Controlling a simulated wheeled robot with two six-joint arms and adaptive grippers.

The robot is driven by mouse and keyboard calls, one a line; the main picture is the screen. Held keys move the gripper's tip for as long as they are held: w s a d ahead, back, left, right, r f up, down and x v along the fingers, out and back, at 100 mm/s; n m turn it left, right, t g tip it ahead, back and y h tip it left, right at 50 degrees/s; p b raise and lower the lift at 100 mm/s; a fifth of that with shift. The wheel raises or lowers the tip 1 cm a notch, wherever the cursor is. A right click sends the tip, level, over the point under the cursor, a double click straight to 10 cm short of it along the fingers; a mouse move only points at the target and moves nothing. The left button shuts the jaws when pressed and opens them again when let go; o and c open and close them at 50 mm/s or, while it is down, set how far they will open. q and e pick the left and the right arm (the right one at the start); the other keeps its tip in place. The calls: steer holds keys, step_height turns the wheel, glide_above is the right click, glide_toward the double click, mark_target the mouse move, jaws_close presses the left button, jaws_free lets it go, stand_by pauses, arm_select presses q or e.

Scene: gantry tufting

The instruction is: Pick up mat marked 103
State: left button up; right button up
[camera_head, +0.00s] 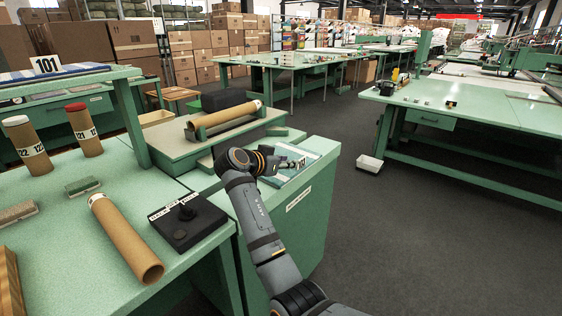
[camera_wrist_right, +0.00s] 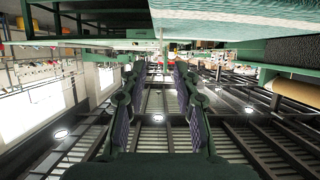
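A flat pale teal mat (camera_head: 311,150) lies on top of the green cabinet (camera_head: 310,200) in the middle of the head view. A white label with dark print (camera_head: 297,162) shows on it, partly covered, so I cannot read its full number. My right gripper (camera_head: 281,163) is over the mat's left part, close to the label. I cannot tell whether it touches. In the right wrist view, my right gripper's two fingers (camera_wrist_right: 157,80) stand apart with nothing between them. My left gripper is not in view.
A mat marked 101 (camera_head: 50,68) lies on the shelf at far left. Cardboard tubes (camera_head: 126,238) lie and stand on the left table, beside a black block (camera_head: 180,222). Another tube (camera_head: 224,119) lies in a cradle behind my right arm.

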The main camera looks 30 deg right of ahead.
steer(key=shift+x, duration=0.9)
steer(key=x, duration=0.5)
steer(key=shift+w+d+r+p, duration=0.1)
steer(key=shift+d+r+p, duration=0.1)
steer(key=shift+r+p, duration=0.1)
steer(key=shift+a, duration=0.1)
jaws_close()
